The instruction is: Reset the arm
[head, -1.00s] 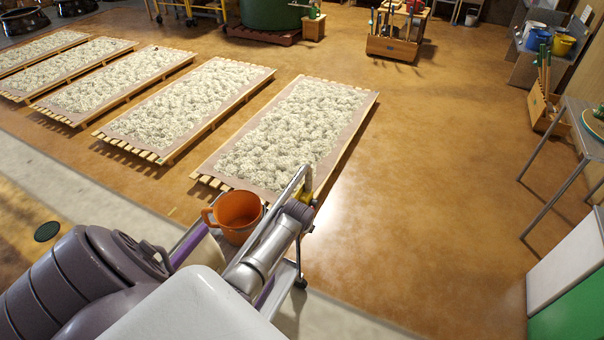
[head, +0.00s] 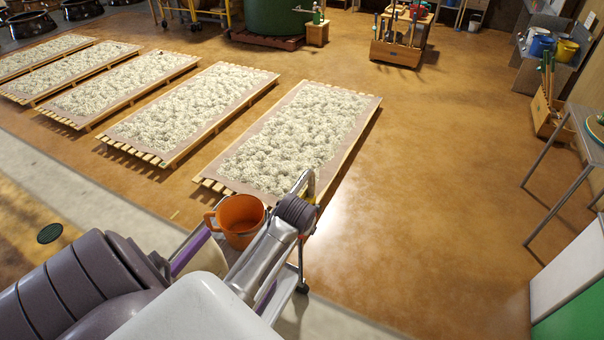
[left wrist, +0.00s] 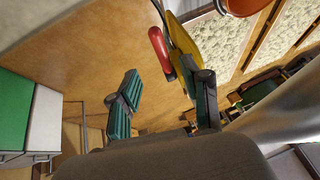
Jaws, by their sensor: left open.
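My left arm (head: 265,258) reaches forward in the head view, beside an orange mug (head: 238,224) that stands upright on a small cart-like support. The fingers of my left gripper cannot be made out in the head view. In the left wrist view my left gripper (left wrist: 165,92) is open, its two dark green fingers apart with floor showing between them. A yellow and red object (left wrist: 172,45) is close by its right finger; I cannot tell whether they touch. The mug's edge shows at the top of that view (left wrist: 243,5). My right gripper is not in view.
Several slatted pallets (head: 215,189) with pale fluffy material lie at the left and middle. The brown floor at centre right is clear. A grey table (head: 570,125) and a white and green cabinet (head: 570,275) stand at the right. A wooden tool crate (head: 397,52) is at the back.

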